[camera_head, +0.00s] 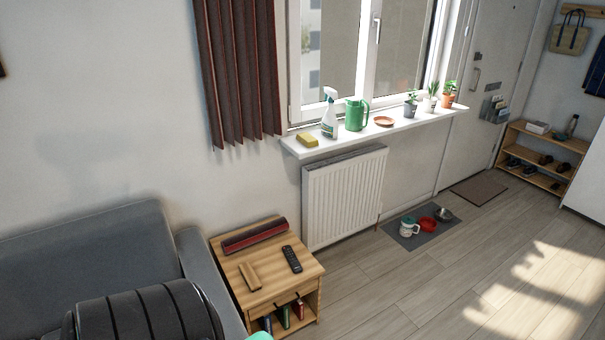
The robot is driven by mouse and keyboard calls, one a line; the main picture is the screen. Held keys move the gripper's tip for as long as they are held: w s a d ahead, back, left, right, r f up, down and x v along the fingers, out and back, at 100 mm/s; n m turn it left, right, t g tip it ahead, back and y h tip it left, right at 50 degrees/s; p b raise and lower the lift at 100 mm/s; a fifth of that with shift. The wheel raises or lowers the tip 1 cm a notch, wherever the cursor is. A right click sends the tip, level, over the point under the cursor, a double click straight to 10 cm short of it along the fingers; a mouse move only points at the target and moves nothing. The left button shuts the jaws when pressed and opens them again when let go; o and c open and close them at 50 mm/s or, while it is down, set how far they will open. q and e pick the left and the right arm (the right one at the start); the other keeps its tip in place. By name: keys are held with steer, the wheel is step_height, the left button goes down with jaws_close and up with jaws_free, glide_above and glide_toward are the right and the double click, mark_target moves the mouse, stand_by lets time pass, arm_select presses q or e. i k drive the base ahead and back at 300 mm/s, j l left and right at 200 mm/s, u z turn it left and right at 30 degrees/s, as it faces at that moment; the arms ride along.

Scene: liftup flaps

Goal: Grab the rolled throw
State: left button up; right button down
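A long dark-red and black roll (254,237), which looks like the rolled throw, lies along the back edge of the wooden side table (232,270). Its upper side is darker and its front side redder. Nothing visible is touching it from above. Neither of my grippers can be made out in the head view, so their distance from the roll does not show.
A black remote (292,259) and a small wooden piece (250,276) share the tabletop. A grey sofa (90,245) stands left.

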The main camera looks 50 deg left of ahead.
mark_target(233, 244)
steer(key=i+u, duration=0.45)
steer(key=i+l+u, duration=0.4)
steer(key=i, duration=0.25)
steer(key=j, duration=0.1)
